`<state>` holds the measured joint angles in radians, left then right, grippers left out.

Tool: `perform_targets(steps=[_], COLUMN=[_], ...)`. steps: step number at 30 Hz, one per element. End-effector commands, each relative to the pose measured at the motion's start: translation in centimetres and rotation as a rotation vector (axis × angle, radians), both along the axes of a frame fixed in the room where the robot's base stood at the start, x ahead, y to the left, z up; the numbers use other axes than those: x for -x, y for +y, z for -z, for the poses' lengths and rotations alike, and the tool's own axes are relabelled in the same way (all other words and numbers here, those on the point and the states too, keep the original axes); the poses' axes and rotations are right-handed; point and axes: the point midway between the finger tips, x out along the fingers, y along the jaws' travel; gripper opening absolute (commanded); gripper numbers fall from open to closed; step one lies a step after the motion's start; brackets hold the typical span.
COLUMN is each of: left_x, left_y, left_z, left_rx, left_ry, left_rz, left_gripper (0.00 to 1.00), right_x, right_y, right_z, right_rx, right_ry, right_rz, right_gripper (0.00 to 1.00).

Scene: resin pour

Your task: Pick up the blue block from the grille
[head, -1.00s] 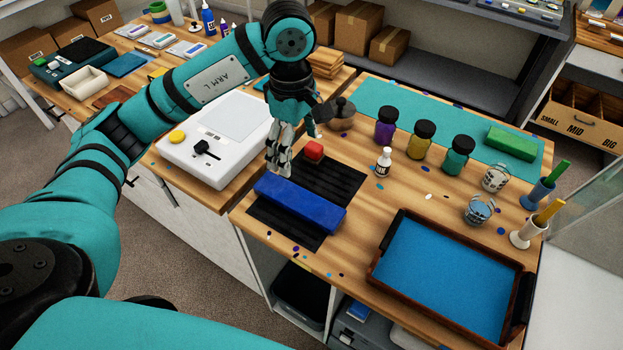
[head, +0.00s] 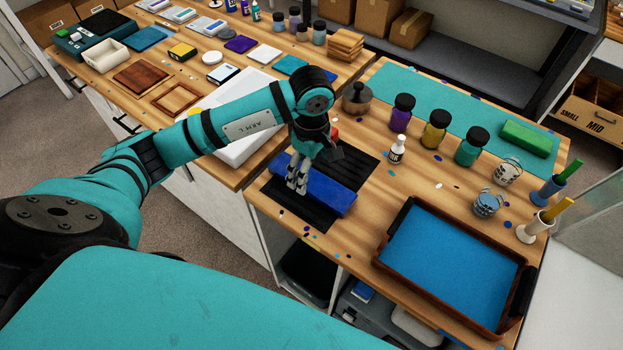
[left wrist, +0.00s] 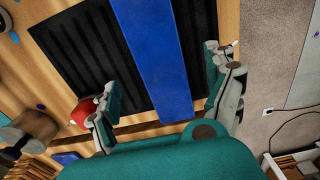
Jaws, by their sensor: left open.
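The long blue block (head: 334,190) lies on the black ribbed grille (head: 368,168) on the wooden bench. It also shows in the left wrist view (left wrist: 152,50), running away between my fingers. My left gripper (head: 297,184) is open over the block's left part in the head view. In the left wrist view the open jaws of my left gripper (left wrist: 170,98) stand either side of the block, with a gap on each side. I cannot tell whether the fingertips are below its top. My right gripper is in neither view.
A red block (left wrist: 82,114) sits beside one finger in the left wrist view, mostly hidden in the head view. A lidded grey pot (head: 357,98), a small white bottle (head: 397,150) and several dark-capped jars stand behind. A blue-lined tray (head: 450,262) lies right.

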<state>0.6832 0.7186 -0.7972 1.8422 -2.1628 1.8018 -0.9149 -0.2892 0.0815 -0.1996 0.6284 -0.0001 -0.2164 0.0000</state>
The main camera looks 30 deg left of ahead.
Motion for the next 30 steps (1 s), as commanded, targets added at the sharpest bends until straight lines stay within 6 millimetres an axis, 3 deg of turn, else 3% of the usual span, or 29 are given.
perform_targets(steps=[3, 7, 16, 30], left_x=[0.2, 0.1, 0.0, 0.1], left_y=[-0.1, -0.1, 0.0, 0.0], left_z=[1.6, 3.5, 4.2, 4.2], left_rx=[0.002, 0.001, 0.000, 0.000], left_ry=[0.007, 0.004, 0.000, 0.001], left_rz=[-0.001, -0.002, 0.000, 0.000], left_gripper=[0.87, 0.87, 0.87, 0.26], right_x=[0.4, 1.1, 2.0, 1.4], right_y=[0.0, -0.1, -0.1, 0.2], right_z=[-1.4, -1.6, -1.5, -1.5], right_rx=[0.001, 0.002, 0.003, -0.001], right_ry=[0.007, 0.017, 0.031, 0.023], right_rz=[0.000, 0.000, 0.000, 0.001], right_gripper=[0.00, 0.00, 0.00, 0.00])
